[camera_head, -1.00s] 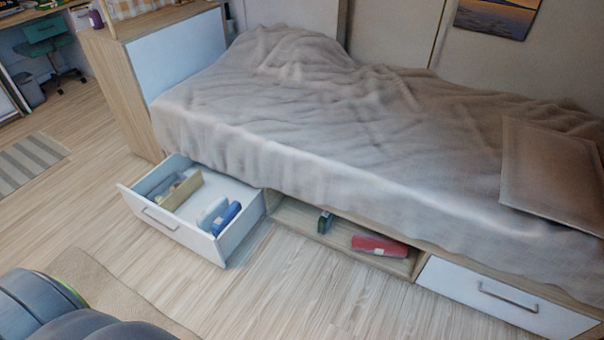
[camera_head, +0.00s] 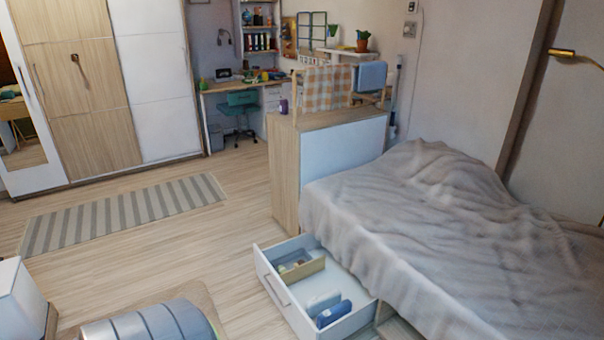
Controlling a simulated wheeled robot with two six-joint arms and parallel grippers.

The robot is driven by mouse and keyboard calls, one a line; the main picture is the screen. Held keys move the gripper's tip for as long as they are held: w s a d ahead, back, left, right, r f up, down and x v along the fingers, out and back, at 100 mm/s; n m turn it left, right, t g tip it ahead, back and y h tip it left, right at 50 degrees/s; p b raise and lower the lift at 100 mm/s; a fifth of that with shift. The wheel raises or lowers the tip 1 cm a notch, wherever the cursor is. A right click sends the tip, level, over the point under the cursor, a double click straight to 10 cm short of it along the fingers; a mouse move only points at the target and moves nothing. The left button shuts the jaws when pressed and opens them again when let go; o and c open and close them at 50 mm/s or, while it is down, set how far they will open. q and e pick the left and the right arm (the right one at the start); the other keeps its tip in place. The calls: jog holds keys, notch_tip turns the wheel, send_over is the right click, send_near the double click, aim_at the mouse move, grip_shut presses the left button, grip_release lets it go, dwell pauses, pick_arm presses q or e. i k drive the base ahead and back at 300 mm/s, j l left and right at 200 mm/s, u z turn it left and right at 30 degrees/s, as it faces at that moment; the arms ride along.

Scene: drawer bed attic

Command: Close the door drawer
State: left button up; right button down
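The white drawer (camera_head: 288,301) under the bed is pulled out over the floor, with its handle on the front panel facing left. Inside it are a wooden divider box (camera_head: 301,270) and a blue rolled item (camera_head: 333,314) beside a paler one. The bed (camera_head: 420,240) with a rumpled grey cover stands behind and to the right of the drawer. Neither of my grippers shows in the head view.
A striped rug (camera_head: 120,212) lies on the open wooden floor at left. A grey-blue rounded object (camera_head: 155,325) and a white box-like piece (camera_head: 18,302) stand at the lower left. A wardrobe (camera_head: 100,90) and a desk (camera_head: 235,88) are at the back.

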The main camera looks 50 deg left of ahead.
aim_at(292, 299)
jog(key=u, duration=1.95)
jog(key=i+j, duration=0.2)
jog(key=i, duration=0.25)
jog(key=i+j, duration=0.2)
jog(key=i, duration=0.25)
